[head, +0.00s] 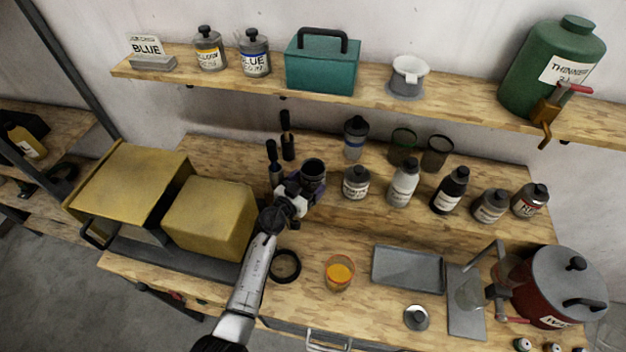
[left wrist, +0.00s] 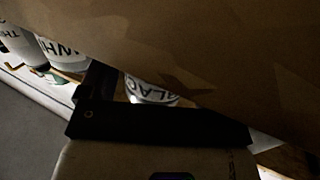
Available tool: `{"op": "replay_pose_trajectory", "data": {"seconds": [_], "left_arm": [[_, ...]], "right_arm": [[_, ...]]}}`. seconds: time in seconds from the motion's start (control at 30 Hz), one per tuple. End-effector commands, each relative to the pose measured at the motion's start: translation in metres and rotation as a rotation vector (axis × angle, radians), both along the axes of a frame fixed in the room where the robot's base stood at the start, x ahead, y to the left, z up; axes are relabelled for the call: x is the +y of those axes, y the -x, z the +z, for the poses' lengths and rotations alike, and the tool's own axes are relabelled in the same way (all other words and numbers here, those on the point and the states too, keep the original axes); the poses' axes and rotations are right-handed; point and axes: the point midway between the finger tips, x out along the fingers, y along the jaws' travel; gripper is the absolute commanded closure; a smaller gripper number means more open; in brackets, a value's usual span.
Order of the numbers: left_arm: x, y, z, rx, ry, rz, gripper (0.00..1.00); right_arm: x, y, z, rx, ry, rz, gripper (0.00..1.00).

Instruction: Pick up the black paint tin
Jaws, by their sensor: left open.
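The black paint tin (left wrist: 152,90) shows in the left wrist view as a white label reading "BLAC", with its upper part cut off by a broad brown surface. In the head view I cannot tell it apart for sure, as the labels on the low shelf are too small to read. My left gripper (head: 279,133) is open, its two dark fingers pointing up and back near the left part of the low shelf. Nothing shows between the fingers. My right gripper is not in view.
A yellow box (head: 208,218) stands left of my arm. The upper shelf (head: 470,100) overhangs the low shelf of bottles. A clear orange cup (head: 339,272), grey tray (head: 407,268) and red pot (head: 560,295) stand on the bench. A "WHI" tin (left wrist: 62,52) shows in the left wrist view.

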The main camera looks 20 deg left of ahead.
Motion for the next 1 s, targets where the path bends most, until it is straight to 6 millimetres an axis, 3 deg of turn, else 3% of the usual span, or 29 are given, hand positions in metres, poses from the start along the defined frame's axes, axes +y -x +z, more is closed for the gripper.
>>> {"op": "replay_pose_trajectory", "data": {"seconds": [0.13,0.43,0.9,1.0], "left_arm": [[-0.0027,-0.0111,-0.0014,0.000,-0.001,0.001,0.16],[-0.0031,-0.0132,-0.0003,0.000,-0.001,0.001,0.17],[-0.0030,-0.0128,-0.0006,0.000,-0.001,0.001,0.62],[-0.0030,-0.0131,0.0008,-0.003,0.000,0.002,0.64]], "right_arm": [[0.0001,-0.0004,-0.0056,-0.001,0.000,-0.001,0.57],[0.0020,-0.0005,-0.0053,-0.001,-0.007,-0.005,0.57],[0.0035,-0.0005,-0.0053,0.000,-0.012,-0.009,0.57],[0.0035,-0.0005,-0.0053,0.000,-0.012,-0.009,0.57]]}}
